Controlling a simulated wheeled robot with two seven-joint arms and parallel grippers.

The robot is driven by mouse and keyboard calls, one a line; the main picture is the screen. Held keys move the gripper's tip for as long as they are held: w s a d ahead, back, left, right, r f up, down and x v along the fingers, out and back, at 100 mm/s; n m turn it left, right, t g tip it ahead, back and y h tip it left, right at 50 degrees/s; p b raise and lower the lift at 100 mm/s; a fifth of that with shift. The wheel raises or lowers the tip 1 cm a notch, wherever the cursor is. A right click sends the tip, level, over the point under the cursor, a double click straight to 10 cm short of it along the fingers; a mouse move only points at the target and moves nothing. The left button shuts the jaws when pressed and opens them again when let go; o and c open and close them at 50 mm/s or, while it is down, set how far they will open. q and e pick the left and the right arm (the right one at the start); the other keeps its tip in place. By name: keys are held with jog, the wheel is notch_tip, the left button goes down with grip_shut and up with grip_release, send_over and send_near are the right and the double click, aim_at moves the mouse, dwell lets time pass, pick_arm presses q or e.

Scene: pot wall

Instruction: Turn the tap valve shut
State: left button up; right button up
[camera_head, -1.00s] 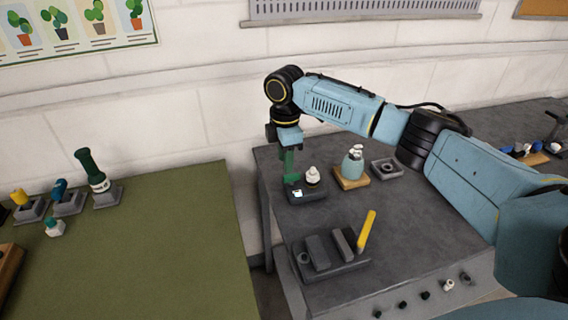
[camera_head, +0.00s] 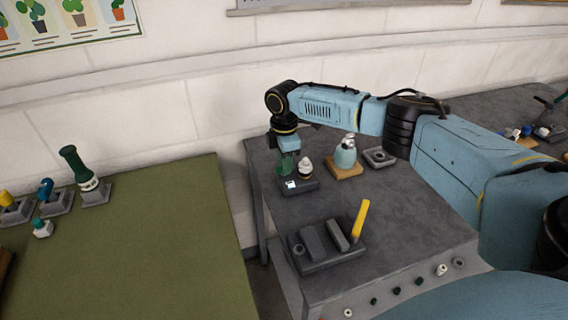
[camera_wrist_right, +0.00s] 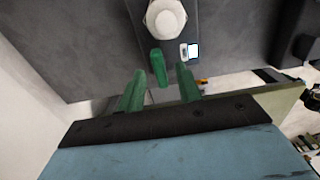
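The tap valve is a dark grey base (camera_head: 300,188) with a white top (camera_head: 305,169) and a small lit display (camera_head: 291,185), near the far left of the grey table. In the right wrist view its white knob (camera_wrist_right: 166,18) is at the top, with a green lever (camera_wrist_right: 158,66) below it. My right gripper (camera_wrist_right: 160,72) is open, its green fingers on either side of the lever, with visible gaps. I cannot tell how deep they reach. In the head view my right gripper (camera_head: 285,163) points down beside the white top, hiding the lever. My left gripper is not in view.
A teal bottle (camera_head: 345,154) on a wooden block and a grey square fixture (camera_head: 379,157) stand right of the valve. A grey holder (camera_head: 325,257) with a yellow stick (camera_head: 360,221) is nearer me. A gap separates the grey table from the green table (camera_head: 130,250).

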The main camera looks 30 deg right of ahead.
jog(key=shift+f, duration=0.65)
grip_shut()
